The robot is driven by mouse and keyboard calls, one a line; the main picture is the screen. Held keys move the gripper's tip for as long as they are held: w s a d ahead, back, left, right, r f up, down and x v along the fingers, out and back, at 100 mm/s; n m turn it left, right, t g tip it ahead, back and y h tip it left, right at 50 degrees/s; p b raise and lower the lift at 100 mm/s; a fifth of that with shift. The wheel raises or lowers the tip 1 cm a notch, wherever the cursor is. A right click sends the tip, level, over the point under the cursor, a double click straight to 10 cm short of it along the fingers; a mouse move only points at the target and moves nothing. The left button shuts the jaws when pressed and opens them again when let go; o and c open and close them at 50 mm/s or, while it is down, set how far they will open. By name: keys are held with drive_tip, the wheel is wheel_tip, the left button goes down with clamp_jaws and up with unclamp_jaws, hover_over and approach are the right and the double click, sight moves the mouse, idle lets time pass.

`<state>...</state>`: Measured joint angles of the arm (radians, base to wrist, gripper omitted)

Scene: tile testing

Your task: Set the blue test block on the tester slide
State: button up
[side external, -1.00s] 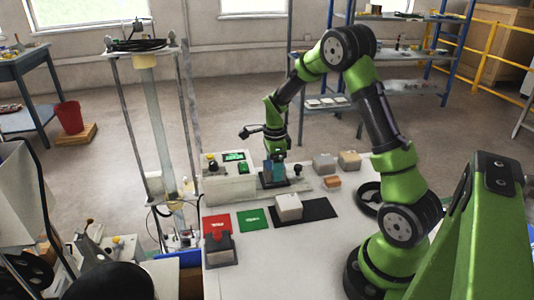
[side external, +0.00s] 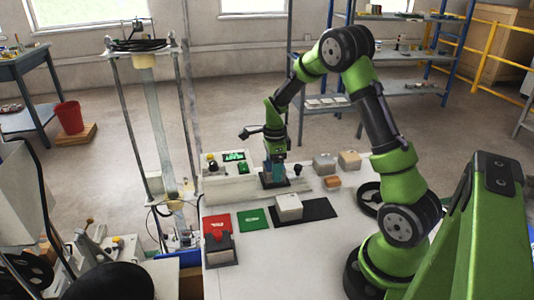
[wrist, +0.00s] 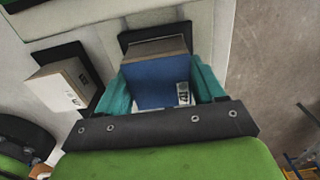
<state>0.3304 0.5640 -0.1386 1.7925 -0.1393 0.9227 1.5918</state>
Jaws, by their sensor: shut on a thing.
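The blue test block (wrist: 158,82) is between the teal fingers of my gripper (wrist: 165,90) in the wrist view. Its broad blue face has a small white label, and its top edge is brown. My gripper (side external: 275,173) is shut on it in the side view, low over the tester slide's black plate (side external: 267,184). The black plate also shows past the block in the wrist view (wrist: 133,39). The fingers hide most of the block in the side view. I cannot tell whether its underside touches the plate.
The tester (side external: 229,190) has a green display (side external: 235,156). A pale block (side external: 289,206) sits on a black mat (side external: 318,209). Red (side external: 216,224) and green (side external: 252,218) cards lie nearby.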

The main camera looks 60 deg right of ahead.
drive_tip(key=shift+f, duration=0.15)
drive_tip(key=o, duration=1.4)
drive_tip(key=shift+o, duration=0.3)
drive_tip(key=shift+r, duration=3)
